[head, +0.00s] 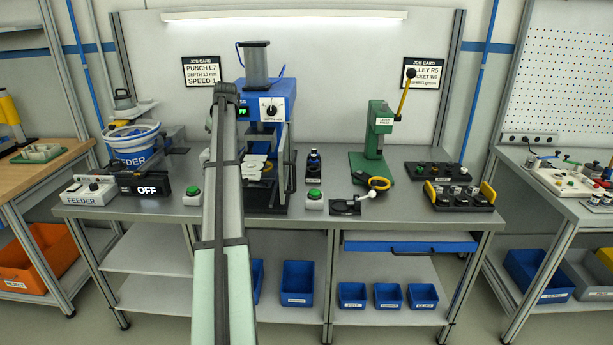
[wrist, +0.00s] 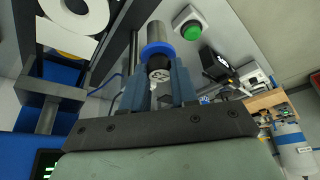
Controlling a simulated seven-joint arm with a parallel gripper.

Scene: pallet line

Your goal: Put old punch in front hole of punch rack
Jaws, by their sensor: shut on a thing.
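In the wrist view my gripper (wrist: 160,84) is shut on the old punch (wrist: 157,36), a silver cylinder with a blue collar and a dark end. The punch is held between the two fingers and sticks out beyond them. In the head view my arm covers the gripper and the punch. Two black racks stand at the right of the bench: one with yellow ends (head: 460,206) and a flat one behind it (head: 436,175). Both hold several small parts. I cannot tell which one is the punch rack, or see its front hole clearly.
The blue press (head: 278,88) stands just right of my arm. A green hand press (head: 377,145), green buttons (head: 314,194) and a dark bottle (head: 313,162) share the bench (head: 400,225). Another green button (wrist: 192,31) shows near the punch in the wrist view. A feeder (head: 134,150) is left.

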